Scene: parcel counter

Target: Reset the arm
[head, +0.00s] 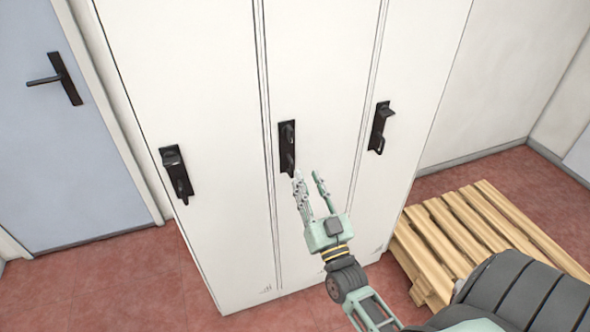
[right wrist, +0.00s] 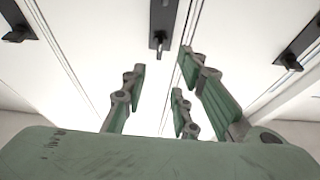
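My right gripper (head: 309,184) is in front of a white locker cabinet (head: 205,70). Its fingers are apart and nothing is between them. The fingertips are just below the black handle (head: 287,148) of the middle door; I cannot tell whether they touch it. In the right wrist view the open fingers (right wrist: 155,85) point up toward that handle (right wrist: 162,22), with a gap between them and it. My left gripper is not in view.
The left door has a black handle (head: 176,173) and the right door another (head: 380,126). A wooden pallet (head: 470,240) lies on the red floor (head: 130,285) right of the lockers. A blue-grey door (head: 60,150) stands at the left. Floor in front of the lockers is clear at the left.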

